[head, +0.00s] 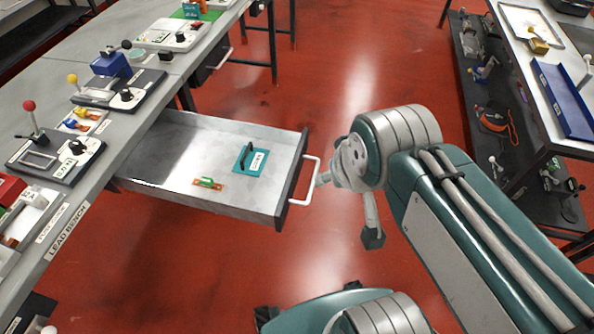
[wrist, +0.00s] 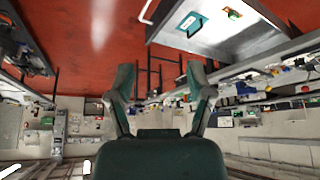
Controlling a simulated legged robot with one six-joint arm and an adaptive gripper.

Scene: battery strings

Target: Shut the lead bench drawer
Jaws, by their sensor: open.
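The lead bench drawer (head: 190,140) is pulled far out from under the bench labelled "LEAD BENCH" (head: 90,165). Its white bar handle (head: 306,180) is on the dark front panel (head: 292,185). Inside lie a teal plate with a black handle (head: 251,160) and a small green and orange piece (head: 208,183). In the wrist view the drawer's handle (wrist: 146,12) shows at the top. My gripper (wrist: 161,72) is open and empty, its two fingers spread. In the head view the end of my arm is just right of the handle; whether it touches cannot be told.
Control boxes with knobs and levers (head: 62,155) stand on the bench top. A second bench with a blue tray (head: 565,100) and a lower shelf of tools stands at the right. The red floor (head: 325,60) between the benches is clear.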

